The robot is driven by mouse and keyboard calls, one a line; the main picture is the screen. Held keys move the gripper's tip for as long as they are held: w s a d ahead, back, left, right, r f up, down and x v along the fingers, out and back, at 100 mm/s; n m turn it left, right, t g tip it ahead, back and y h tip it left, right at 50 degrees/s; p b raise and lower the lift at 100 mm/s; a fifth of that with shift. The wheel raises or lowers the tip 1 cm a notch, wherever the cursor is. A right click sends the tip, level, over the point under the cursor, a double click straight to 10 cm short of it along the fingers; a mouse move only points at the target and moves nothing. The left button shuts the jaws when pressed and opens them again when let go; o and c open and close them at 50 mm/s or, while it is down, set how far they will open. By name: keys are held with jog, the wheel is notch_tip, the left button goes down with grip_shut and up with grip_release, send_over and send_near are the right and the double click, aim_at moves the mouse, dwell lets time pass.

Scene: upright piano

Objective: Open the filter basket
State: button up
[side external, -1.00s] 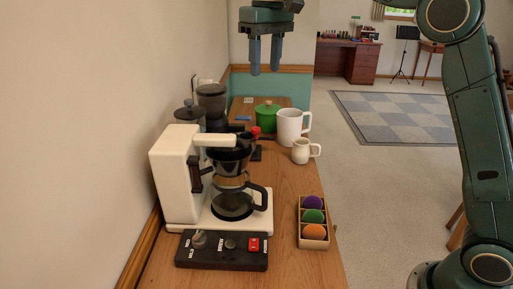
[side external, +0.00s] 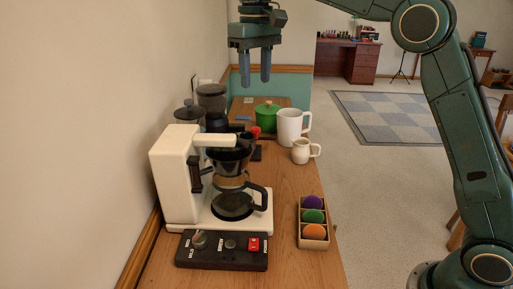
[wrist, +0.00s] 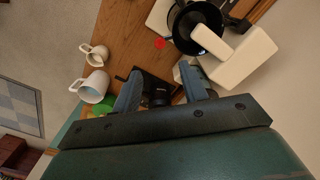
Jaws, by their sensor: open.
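The black cone-shaped filter basket (side external: 229,159) sits under the white overhanging head of the coffee maker (side external: 174,180) in the side view. It appears closed, in line above the glass carafe (side external: 233,204). In the wrist view, a dark round part of the basket or carafe (wrist: 206,39) shows beside the white head (wrist: 238,60). My gripper (side external: 254,84) is open and empty. It hangs high above the counter, behind and above the coffee maker, with its fingers pointing down. It touches nothing.
A switch panel (side external: 222,252) lies in front of the coffee maker. A box of coloured balls (side external: 313,216) stands to its right. A grinder (side external: 212,101), a green pot (side external: 267,114), a white mug (side external: 290,126) and a small pitcher (side external: 302,151) stand farther back.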

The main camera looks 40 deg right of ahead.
aim_at(256, 128)
jog(key=shift+f, duration=6)
jog(key=shift+c, duration=0.4)
grip_shut()
